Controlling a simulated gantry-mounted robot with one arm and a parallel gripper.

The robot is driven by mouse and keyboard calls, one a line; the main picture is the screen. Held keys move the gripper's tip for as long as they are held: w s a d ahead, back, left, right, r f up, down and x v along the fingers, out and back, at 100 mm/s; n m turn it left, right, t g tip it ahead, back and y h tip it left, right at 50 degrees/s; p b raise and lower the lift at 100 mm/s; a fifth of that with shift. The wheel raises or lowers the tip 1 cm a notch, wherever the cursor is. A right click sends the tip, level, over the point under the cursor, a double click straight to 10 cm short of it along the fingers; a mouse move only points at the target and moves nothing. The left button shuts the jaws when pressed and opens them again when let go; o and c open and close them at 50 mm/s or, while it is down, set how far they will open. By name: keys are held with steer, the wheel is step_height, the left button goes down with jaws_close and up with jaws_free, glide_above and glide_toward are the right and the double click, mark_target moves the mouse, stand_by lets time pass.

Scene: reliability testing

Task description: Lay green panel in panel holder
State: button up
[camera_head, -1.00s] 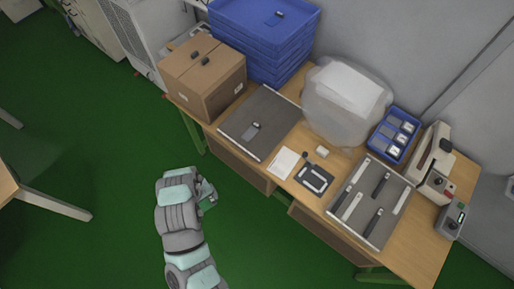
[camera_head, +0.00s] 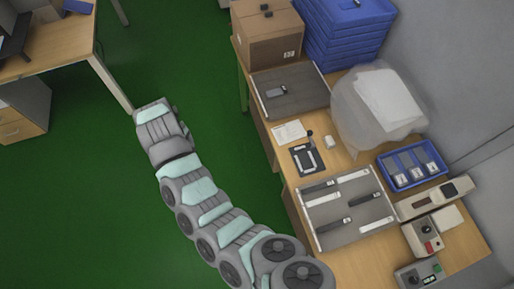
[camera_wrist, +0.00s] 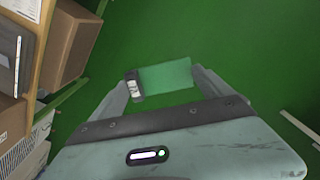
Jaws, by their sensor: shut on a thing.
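The green panel (camera_wrist: 168,77), a flat rectangle with a dark and white piece at its left end, is in the wrist view. My gripper (camera_wrist: 164,86) is shut on it, with a finger at each end. In the head view my arm reaches over the green floor, left of and apart from the workbench; the gripper and panel are hidden there. A small black plate with a white frame (camera_head: 294,161), which may be the panel holder, lies on the workbench near its front edge. I see nothing lying in its frame.
The workbench (camera_head: 346,262) holds a grey tray with black and white strips (camera_head: 336,226), a blue bin (camera_head: 436,170), a plastic-wrapped bundle (camera_head: 378,105), cardboard box (camera_head: 268,38), blue crates (camera_head: 340,38) and instruments (camera_head: 420,236). Another desk (camera_head: 72,50) stands at upper left. Green floor between is clear.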

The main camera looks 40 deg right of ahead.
steer(key=w+d+r+n+b, duration=0.2)
steer(key=w+d+n+b, duration=0.1)
steer(key=d, duration=1)
steer(key=n+b, duration=0.5)
steer(key=b, duration=0.4)
glide_above(305, 159)
step_height(305, 159, down, 6)
step_height(305, 159, down, 16)
steer(key=shift+w+a+r+b, duration=0.1)
steer(key=shift+a+r+b, duration=0.1)
steer(key=shift+b, duration=0.2)
steer(key=shift+d+f+b, duration=0.1)
steer(key=shift+f+b, duration=0.55)
steer(key=shift+f, duration=1.35)
